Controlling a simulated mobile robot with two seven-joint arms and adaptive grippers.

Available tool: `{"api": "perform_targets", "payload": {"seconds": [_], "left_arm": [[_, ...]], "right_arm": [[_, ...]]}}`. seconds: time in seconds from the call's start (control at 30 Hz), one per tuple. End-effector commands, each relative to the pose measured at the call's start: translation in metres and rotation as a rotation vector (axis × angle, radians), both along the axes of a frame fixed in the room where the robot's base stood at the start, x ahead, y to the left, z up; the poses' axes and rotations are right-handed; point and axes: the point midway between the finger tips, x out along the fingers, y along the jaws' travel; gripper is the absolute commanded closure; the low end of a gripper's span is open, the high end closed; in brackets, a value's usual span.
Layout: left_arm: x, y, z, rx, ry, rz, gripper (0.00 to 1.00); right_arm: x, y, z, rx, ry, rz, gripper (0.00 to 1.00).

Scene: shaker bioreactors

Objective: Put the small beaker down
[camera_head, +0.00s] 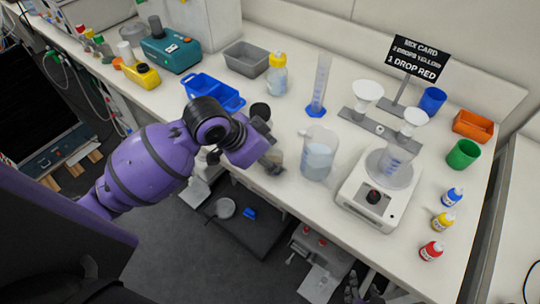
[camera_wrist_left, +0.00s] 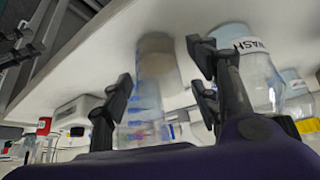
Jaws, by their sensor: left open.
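A small clear beaker (camera_wrist_left: 152,92) with beige contents stands between the two fingers of my left gripper (camera_wrist_left: 163,78) in the left wrist view. The fingers are open, one on each side of it. In the head view my left gripper (camera_head: 270,158) is at the front edge of the bench, mostly covering the small beaker (camera_head: 278,156). The beaker appears to be at the bench surface, but its base is hidden, so contact is unclear.
A larger beaker of clear liquid (camera_head: 319,158) stands just right of my left gripper. Further right is a white scale (camera_head: 354,198) with a beaker on it. A blue tray (camera_head: 214,92) and a yellow-capped bottle (camera_head: 277,76) are behind.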

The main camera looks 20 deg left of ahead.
Motion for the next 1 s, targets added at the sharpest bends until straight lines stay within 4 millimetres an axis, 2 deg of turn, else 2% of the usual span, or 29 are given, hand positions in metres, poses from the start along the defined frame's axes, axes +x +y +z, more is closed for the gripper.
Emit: {"api": "perform_targets", "payload": {"seconds": [0.17, 0.27, 0.5, 0.7, 0.83, 1.0], "left_arm": [[0.0, 0.001, 0.006, 0.0, -0.002, 0.0, 0.45], [-0.006, 0.006, 0.016, 0.001, -0.001, 0.0, 0.45], [-0.027, 0.025, 0.061, 0.003, -0.004, -0.001, 0.45], [-0.042, 0.038, 0.091, 0.003, -0.003, -0.001, 0.45], [-0.047, 0.042, 0.101, 0.001, -0.001, 0.0, 0.45], [-0.049, 0.043, 0.105, 0.001, 0.001, 0.0, 0.45]], "right_arm": [[0.0, -0.001, 0.0, -0.001, -0.001, -0.001, 0.6], [-0.002, -0.001, -0.002, -0.002, 0.004, -0.001, 0.6], [0.0, -0.002, -0.001, -0.003, 0.0, -0.003, 0.6], [0.0, -0.002, 0.0, -0.003, -0.001, -0.003, 0.6], [0.0, -0.002, 0.0, -0.002, -0.002, -0.002, 0.6], [0.0, -0.001, 0.0, -0.001, -0.001, -0.001, 0.6]]}}
